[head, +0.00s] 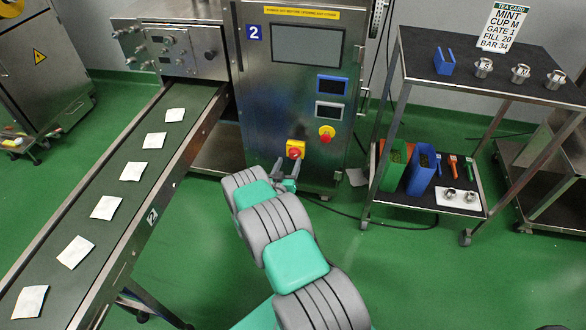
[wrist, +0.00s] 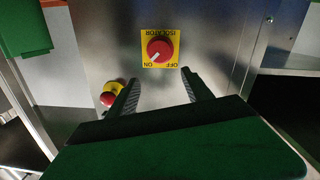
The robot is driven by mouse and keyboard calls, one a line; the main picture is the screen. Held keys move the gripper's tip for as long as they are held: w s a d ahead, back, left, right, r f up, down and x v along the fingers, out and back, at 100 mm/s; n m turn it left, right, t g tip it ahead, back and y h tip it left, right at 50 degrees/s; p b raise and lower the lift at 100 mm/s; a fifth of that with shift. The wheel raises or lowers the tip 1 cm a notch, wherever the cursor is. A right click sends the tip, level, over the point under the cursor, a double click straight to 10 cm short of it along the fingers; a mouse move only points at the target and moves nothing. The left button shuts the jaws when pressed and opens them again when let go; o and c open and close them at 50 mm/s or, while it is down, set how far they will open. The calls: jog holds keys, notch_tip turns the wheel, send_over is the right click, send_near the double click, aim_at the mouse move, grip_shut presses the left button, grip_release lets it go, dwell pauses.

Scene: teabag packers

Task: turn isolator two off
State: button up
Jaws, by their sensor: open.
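The isolator (head: 296,148) is a red rotary knob on a yellow plate, low on the front of the steel cabinet marked 2 (head: 254,32). In the wrist view the isolator knob (wrist: 159,48) appears upside down, its white pointer aimed lower left at the ON label. The OFF label is at lower right. My gripper (head: 287,168) is in front of the cabinet, just below the isolator in the head view. In the wrist view my gripper (wrist: 160,80) is open and empty, its fingers apart from the knob and pointing towards it.
A red emergency-stop button (head: 326,134) on yellow sits right of the isolator. A conveyor (head: 150,205) with several white packets runs on the left. A dark-topped trolley (head: 500,75) with cups, bins and a tea card stands on the right. Green floor is free between them.

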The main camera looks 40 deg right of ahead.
aim_at(293, 156)
jog(key=shift+n+t, duration=0.5)
jog(key=w+d+f, duration=0.1)
jog(key=w+d+f+b, duration=0.1)
jog(key=d, duration=0.1)
jog(key=w+d+f+b, duration=0.1)
jog(key=d, duration=0.1)
jog(key=shift+w+d, duration=0.25)
jog(key=shift+w, duration=0.05)
jog(key=shift+c, duration=0.2)
grip_shut()
